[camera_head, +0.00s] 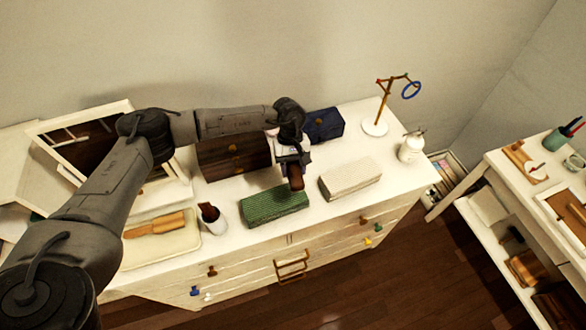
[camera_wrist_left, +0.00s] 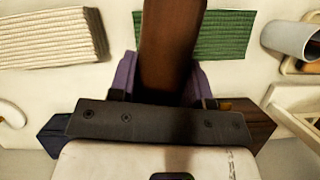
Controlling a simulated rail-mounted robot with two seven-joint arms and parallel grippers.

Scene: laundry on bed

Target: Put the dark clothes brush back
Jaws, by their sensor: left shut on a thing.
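My left gripper (camera_head: 293,164) is shut on the dark brown clothes brush (camera_head: 296,182), above the white dresser top (camera_head: 325,213). In the left wrist view the brush (camera_wrist_left: 170,45) lies between purple fingers and reaches away from the gripper. The green ribbed folded cloth (camera_head: 273,205) is just below and left of the brush in the head view; in the wrist view the brush covers part of it. I cannot tell whether they touch. A white cup (camera_head: 213,225) with a dark brown item in it stands left of the green cloth. My right gripper is not in view.
A cream folded cloth (camera_head: 350,179) lies right of the brush. A brown wooden box (camera_head: 224,162) and a blue box (camera_head: 326,124) stand behind. A stand with a blue ring (camera_head: 376,127) and a white bottle (camera_head: 411,148) are at right. A pale tray (camera_head: 155,260) holds wooden pieces at left.

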